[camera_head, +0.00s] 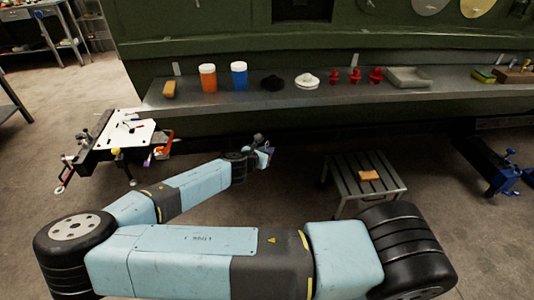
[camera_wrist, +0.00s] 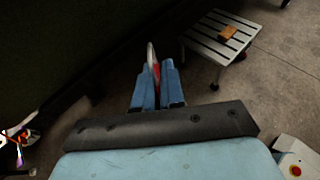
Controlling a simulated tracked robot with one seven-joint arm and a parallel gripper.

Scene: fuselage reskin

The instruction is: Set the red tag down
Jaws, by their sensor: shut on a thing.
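The red tag (camera_wrist: 154,68) is in the wrist view, held between the two blue fingers of my gripper (camera_wrist: 158,80). It shows as a thin red strip with a pale edge, seen nearly edge-on and sticking out past the fingertips. My gripper is shut on it. In the head view my gripper (camera_head: 265,156) is in the air in front of and below the metal shelf, left of a slatted grey stool. The tag is too small to make out clearly there.
The metal shelf (camera_head: 330,98) carries an orange jar (camera_head: 208,78), a blue jar (camera_head: 239,75), several red pieces (camera_head: 355,76) and a grey tray (camera_head: 408,78). The slatted stool (camera_head: 345,178) holds a tan block (camera_head: 369,175). A white-topped cart (camera_head: 125,130) stands left.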

